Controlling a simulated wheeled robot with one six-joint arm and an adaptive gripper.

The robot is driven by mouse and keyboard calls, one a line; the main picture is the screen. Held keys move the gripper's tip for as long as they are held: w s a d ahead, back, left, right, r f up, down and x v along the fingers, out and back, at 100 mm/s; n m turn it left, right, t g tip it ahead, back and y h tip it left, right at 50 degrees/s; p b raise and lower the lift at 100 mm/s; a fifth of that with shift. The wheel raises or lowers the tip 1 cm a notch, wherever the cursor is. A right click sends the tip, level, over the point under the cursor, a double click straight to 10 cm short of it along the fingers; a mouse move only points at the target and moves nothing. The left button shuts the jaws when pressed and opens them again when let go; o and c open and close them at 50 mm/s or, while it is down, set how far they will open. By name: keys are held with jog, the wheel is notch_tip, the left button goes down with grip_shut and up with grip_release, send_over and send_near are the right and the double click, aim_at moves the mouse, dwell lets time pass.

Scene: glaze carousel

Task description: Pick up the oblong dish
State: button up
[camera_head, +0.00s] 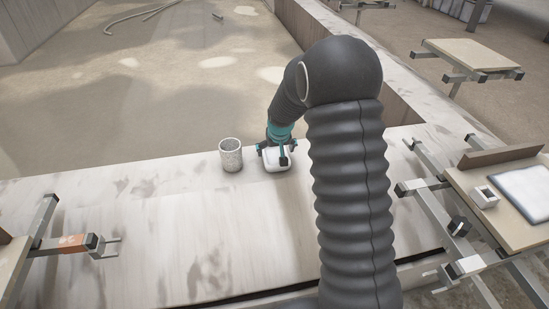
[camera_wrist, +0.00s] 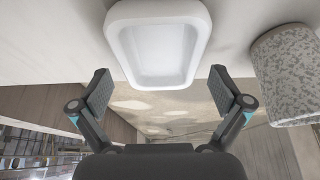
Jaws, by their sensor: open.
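The oblong dish (camera_head: 272,167) is white and rounded at the corners. It stands on the pale ledge in the head view, partly covered by my gripper (camera_head: 277,151). In the wrist view the dish (camera_wrist: 118,40) is at the top middle, with its hollow facing the camera and its upper edge cut off. My gripper (camera_wrist: 160,90) is open and empty there. Its two fingers are spread on either side, with their tips near the dish's lower rim in the picture. I cannot tell whether they touch it.
A speckled grey cup (camera_head: 231,157) stands just left of the dish and at the right of the wrist view (camera_wrist: 288,75). The pale ledge (camera_head: 150,235) is clear to the left. Metal-framed stands (camera_head: 50,245) flank it, and a board (camera_head: 510,200) lies at right.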

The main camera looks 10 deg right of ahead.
aim_at(275, 156)
jog(key=shift+x, duration=1.6)
jog(key=c, duration=1)
jog(key=shift+w+r, duration=0.1)
